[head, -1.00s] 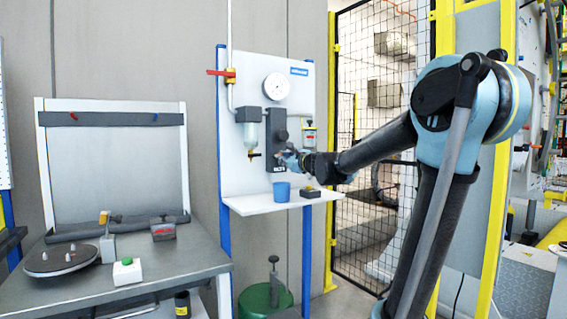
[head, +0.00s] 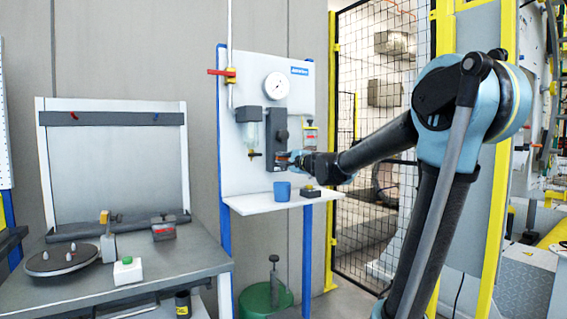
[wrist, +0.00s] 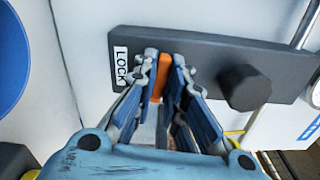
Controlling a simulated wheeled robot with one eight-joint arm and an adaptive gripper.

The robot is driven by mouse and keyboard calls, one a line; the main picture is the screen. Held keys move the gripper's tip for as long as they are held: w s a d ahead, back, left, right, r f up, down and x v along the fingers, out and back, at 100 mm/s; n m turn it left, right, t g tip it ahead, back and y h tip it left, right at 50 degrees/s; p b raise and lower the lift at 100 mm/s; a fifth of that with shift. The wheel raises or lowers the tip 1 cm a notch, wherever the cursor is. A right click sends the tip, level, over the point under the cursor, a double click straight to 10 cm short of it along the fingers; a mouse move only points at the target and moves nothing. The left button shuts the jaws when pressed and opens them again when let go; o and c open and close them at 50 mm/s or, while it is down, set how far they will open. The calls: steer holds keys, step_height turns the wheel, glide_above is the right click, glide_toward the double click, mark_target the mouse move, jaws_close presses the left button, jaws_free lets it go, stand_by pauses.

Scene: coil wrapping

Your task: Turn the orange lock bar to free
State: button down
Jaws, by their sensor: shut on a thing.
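The orange lock bar (wrist: 157,87) shows in the wrist view as a short upright strip at the LOCK label end of a dark plate. My gripper (wrist: 163,66) is shut on it, with a finger on either side. The fingers hide part of the bar. The white LOCK label (wrist: 121,66) is just left of the fingers. In the head view, my gripper (head: 284,160) is at the lower end of the dark plate (head: 270,120) on the white panel, and the bar is hardly visible there.
A round dark knob (wrist: 245,87) stands out from the plate, right of my fingers in the wrist view. In the head view, a blue cup (head: 282,191) and a small dark box (head: 310,193) are on the shelf (head: 250,206) below. A clear bowl (head: 251,133) hangs left of the plate.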

steer(key=shift+s+f+n, duration=0.15)
steer(key=shift+n, duration=0.65)
steer(key=c, duration=1.6)
jaws_free()
steer(key=shift+a, duration=0.1)
steer(key=shift+c, duration=0.2)
steer(key=shift+d, duration=0.2)
steer(key=v, duration=1.1)
steer(key=shift+s+d, duration=0.2)
steer(key=shift+s, duration=0.05)
steer(key=shift+f, duration=0.1)
